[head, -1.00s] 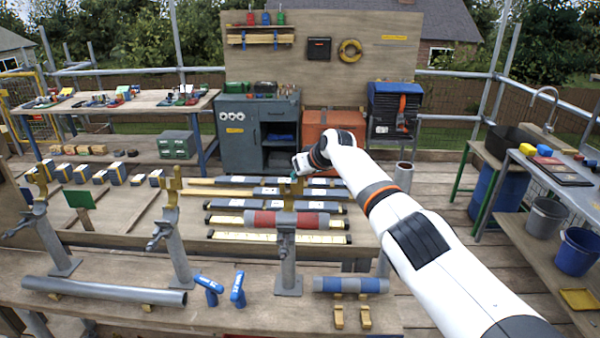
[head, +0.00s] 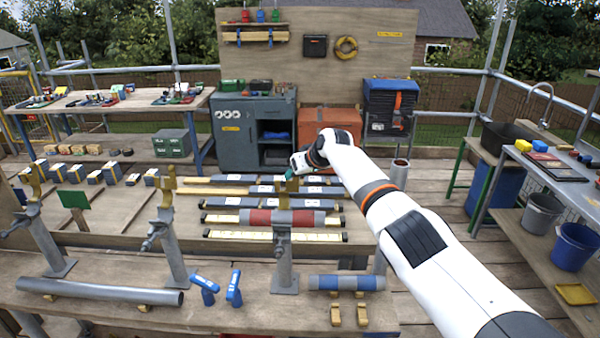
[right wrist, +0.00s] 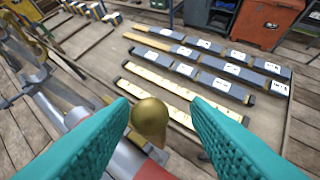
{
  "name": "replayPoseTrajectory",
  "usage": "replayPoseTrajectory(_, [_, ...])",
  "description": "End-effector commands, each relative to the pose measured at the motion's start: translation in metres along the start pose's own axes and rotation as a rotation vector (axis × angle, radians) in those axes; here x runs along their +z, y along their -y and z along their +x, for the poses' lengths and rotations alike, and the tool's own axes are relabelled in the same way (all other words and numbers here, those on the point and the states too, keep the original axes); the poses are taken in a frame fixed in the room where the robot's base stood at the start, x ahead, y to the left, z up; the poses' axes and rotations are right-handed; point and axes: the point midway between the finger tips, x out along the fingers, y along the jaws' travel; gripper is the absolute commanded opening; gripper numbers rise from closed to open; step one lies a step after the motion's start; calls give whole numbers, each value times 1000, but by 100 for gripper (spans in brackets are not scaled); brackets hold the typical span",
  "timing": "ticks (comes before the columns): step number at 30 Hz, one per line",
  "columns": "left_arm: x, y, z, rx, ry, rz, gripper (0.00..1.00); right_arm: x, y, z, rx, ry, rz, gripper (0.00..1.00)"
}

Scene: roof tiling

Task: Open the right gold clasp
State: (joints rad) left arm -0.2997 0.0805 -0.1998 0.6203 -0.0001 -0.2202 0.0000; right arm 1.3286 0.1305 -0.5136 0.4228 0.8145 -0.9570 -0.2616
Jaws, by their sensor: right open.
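The right gold clasp (head: 283,193) stands on top of the right grey stand (head: 284,262), over a red and grey pipe (head: 262,217). In the right wrist view the clasp's rounded gold top (right wrist: 149,118) shows between my teal fingers, with a gap to each side. My right gripper (head: 290,174) is open and empty, just above and behind the clasp in the head view. Whether a finger touches the clasp cannot be told. Two more gold clasps, a middle one (head: 170,184) and a left one (head: 36,180), top the other stands. My left gripper is out of view.
A long grey pipe (head: 100,291) and a blue and grey pipe (head: 345,283) lie on the front bench. Behind the clasp, long dark and yellow strips (head: 275,236) lie in rows.

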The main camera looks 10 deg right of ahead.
Motion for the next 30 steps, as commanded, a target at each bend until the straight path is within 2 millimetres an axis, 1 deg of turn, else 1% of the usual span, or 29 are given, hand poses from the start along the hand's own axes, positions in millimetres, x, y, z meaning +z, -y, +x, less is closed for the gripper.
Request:
replayPoseTrajectory(11, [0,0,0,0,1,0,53,0,-2,0,3,1,-1,45])
replayPoseTrajectory(17, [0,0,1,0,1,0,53,2,-2,-4,5,3,0,45])
replayPoseTrajectory(20, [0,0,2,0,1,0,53,2,-1,-10,6,5,0,45])
replayPoseTrajectory(26, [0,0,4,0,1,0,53,1,-1,-29,3,5,-3,45])
replayPoseTrajectory(30, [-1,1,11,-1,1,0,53,0,-1,-49,4,5,-3,45])
